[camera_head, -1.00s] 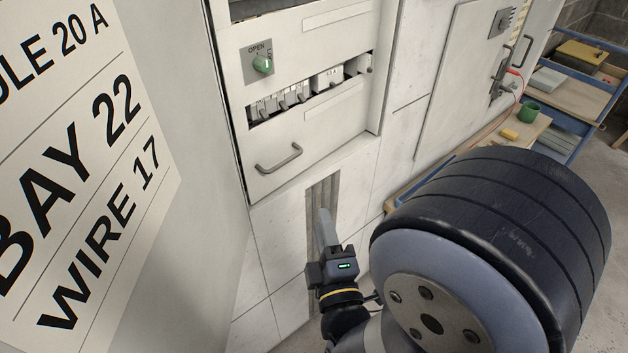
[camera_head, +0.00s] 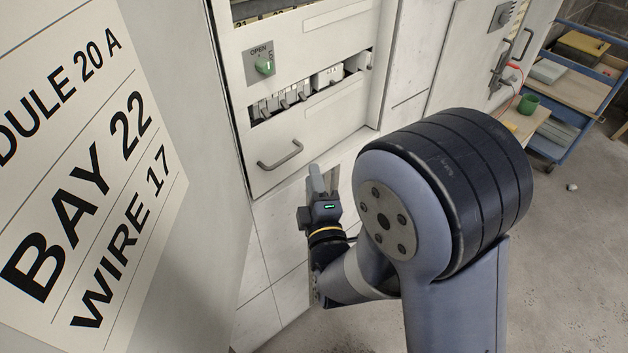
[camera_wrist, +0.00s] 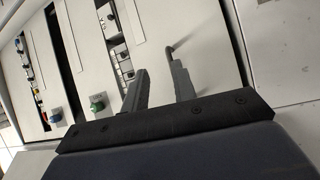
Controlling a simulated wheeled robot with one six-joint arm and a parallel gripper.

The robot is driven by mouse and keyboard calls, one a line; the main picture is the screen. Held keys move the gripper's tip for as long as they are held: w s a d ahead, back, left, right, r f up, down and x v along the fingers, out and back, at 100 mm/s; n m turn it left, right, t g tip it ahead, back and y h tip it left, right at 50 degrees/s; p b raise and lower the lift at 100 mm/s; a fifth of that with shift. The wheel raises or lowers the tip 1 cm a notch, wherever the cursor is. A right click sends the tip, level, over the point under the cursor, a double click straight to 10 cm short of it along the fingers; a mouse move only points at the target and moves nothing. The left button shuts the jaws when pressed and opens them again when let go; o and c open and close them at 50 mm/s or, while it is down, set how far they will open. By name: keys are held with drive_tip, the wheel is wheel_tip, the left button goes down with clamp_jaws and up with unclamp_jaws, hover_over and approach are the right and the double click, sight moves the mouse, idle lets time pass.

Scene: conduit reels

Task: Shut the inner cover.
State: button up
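The inner cover (camera_head: 340,130) is a white panel in the cabinet, with a slot showing several breakers, a green knob (camera_head: 264,66) under an OPEN label, and a grey bar handle (camera_head: 281,155) near its bottom. A dark gap runs down its left edge; I cannot tell how far it stands open. My gripper (camera_head: 318,172) is just right of and below the handle, apparently not touching it. In the wrist view the two fingers (camera_wrist: 160,72) stand apart with nothing visible between them. The handle (camera_wrist: 178,44) shows partly behind the right finger; the knob (camera_wrist: 97,105) is at left.
A large white door with a BAY 22 label (camera_head: 85,165) stands close on the left. A red lead (camera_head: 516,72) hangs by the neighbouring cabinet. Floor at the right is mostly clear.

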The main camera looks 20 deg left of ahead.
clamp_jaws()
drive_tip(key=shift+c, duration=2.3)
unclamp_jaws()
drive_tip(key=o, duration=0.6)
drive_tip(key=shift+b+v, duration=1.65)
drive_tip(key=shift+v, duration=3.8)
drive_tip(key=shift+a, duration=0.1)
drive_tip(key=shift+c, duration=0.2)
